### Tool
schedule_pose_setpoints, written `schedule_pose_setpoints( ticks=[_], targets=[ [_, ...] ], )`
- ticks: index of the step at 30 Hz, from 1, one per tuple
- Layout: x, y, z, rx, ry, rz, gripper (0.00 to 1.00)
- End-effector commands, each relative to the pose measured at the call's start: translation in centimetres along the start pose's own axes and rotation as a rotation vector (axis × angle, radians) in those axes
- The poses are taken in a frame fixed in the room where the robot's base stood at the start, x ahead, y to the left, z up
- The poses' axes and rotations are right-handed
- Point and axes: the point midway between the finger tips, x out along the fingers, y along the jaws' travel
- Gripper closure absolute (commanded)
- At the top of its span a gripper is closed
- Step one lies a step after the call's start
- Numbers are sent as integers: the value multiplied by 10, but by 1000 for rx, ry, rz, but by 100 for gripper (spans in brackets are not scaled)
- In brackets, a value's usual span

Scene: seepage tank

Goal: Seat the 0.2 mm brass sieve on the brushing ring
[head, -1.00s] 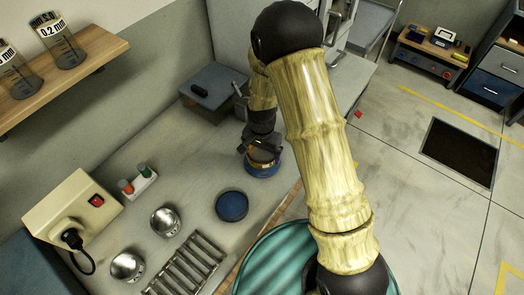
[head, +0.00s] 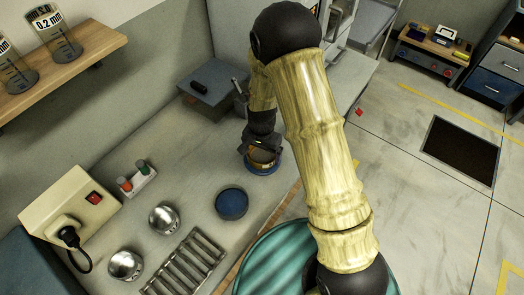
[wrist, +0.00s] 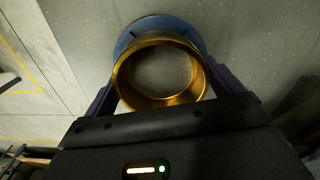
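The brass sieve (wrist: 160,100) is a short, open gold ring in the wrist view, between the two fingers of my gripper (wrist: 162,88). The fingers sit close against its sides and appear shut on it. A round blue base (wrist: 133,34) lies beneath it on the bench. In the head view my gripper (head: 262,147) is at the bench's right part, with the sieve (head: 262,157) above the blue base (head: 262,171). Whether the sieve touches the base I cannot tell. A second round blue dish (head: 231,204) lies nearer; which one is the brushing ring I cannot tell.
Two metal bowls (head: 163,220) and a slotted metal rack (head: 185,262) are on the near bench. A beige box (head: 70,207) and a small vial holder (head: 137,179) stand left. A grey box (head: 215,88) is behind my gripper. A teal drum (head: 275,262) stands beside the bench.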

Motion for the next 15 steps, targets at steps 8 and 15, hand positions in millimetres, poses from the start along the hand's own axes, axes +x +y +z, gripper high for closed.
schedule_pose_setpoints(
  ticks=[8, 15],
  targets=[
    [0, 0, 0, 0, 0, 0, 0],
    [-15, -1, -1, 0, 2, -2, 0]
  ],
)
